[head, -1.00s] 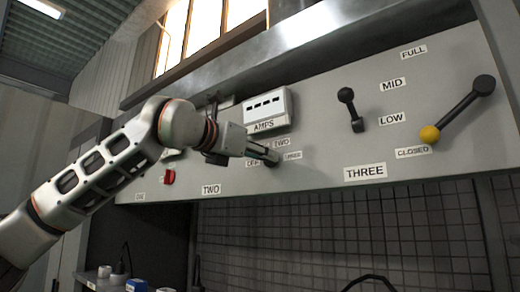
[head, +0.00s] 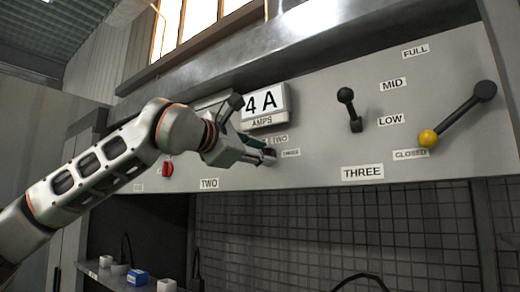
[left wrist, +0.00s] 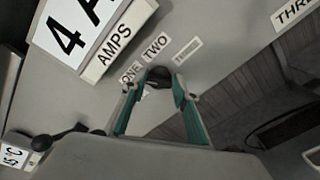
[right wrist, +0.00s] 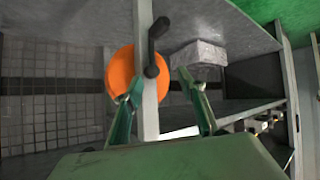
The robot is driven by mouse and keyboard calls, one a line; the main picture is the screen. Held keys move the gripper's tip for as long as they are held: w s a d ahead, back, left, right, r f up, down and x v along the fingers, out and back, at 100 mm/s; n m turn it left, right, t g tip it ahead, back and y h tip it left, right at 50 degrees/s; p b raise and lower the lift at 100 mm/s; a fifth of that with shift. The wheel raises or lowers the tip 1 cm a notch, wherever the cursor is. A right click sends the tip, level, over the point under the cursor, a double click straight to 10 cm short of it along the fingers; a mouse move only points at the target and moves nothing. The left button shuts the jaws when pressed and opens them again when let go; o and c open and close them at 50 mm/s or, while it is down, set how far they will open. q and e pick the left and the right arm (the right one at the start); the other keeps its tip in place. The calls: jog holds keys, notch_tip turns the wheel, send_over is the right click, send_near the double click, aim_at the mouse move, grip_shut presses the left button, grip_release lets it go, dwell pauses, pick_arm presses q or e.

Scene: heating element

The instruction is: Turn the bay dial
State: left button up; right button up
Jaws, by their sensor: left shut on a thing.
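The bay dial (left wrist: 158,77) is a small dark round knob on the grey panel, below the amps display (head: 263,104), which reads 4 A. Labels ONE, TWO and THREE (left wrist: 187,50) sit around it. My left gripper (head: 262,152) has its fingertips on either side of the knob, and it also shows closed on it in the left wrist view (left wrist: 160,84). In the head view the fingers mostly hide the dial. My right gripper (right wrist: 160,98) has its fingers apart with nothing between the tips, in front of a pale post and an orange disc.
A black lever (head: 349,108) and a long lever with a yellow knob (head: 457,114) stand out to the right on the panel. A red switch (head: 167,169) is at the left. The orange disc (right wrist: 120,72) and a black crank (right wrist: 154,48) are near my right gripper.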

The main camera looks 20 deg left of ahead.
pick_arm(q)
jog(key=shift+m, duration=0.3)
jog(key=o, duration=1.1)
jog(key=shift+w+f, duration=0.1)
jog(key=shift+w, duration=0.05)
jog(key=v, duration=1.2)
